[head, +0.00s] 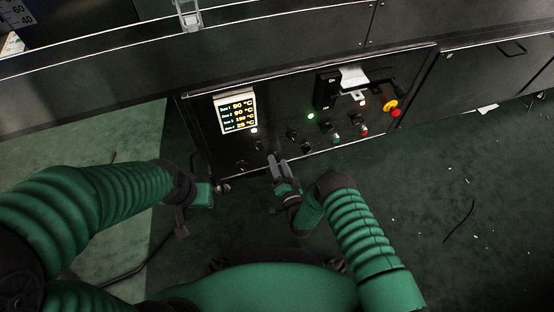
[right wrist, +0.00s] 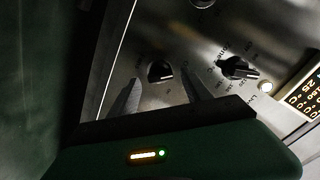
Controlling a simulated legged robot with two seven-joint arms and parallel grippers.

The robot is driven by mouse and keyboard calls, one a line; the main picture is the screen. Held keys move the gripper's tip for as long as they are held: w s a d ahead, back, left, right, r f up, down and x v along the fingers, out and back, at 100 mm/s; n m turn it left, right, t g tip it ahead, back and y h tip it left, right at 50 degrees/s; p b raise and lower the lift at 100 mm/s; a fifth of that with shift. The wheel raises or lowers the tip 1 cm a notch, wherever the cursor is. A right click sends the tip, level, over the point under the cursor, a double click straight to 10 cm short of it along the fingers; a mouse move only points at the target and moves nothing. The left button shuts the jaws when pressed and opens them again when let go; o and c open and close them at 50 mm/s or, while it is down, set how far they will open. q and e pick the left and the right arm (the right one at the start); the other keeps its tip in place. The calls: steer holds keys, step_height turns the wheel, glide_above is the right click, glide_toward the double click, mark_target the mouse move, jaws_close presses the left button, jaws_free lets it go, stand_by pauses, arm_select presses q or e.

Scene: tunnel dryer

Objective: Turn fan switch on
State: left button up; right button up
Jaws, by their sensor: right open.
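The dark control panel (head: 215,150) carries several black rotary knobs, and their labels are too small or blurred to read, so I cannot tell which one is the fan switch. My right gripper (head: 276,159) is open at the panel's lower edge, left of its middle. In the right wrist view a black knob (right wrist: 160,72) shows between its two fingers, apart from both. A second black knob (right wrist: 237,68) sits to the right, outside the fingers. My left gripper (head: 182,222) hangs low left of the panel, dark and unclear.
A lit temperature display (head: 237,110) is at the panel's upper left. A red and yellow emergency button (head: 393,108) is at its right end. A box with a black handle (head: 325,91) and a white tag (head: 354,77) stands out at the upper right. Green floor lies in front.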

steer(key=shift+c, duration=0.4)
jaws_close()
steer(key=shift+m, duration=0.4)
steer(key=shift+d+f+m+b, duration=0.15)
steer(key=shift+m+b, duration=0.3)
steer(key=shift+m, duration=2.1)
steer(key=shift+f+m+b, duration=0.2)
steer(key=shift+m+b, duration=0.3)
steer(key=shift+m, duration=2)
steer(key=shift+d+f+m+b, duration=0.15)
steer(key=shift+m+b, duration=0.3)
steer(key=shift+m, duration=2.1)
steer(key=shift+a, duration=0.1)
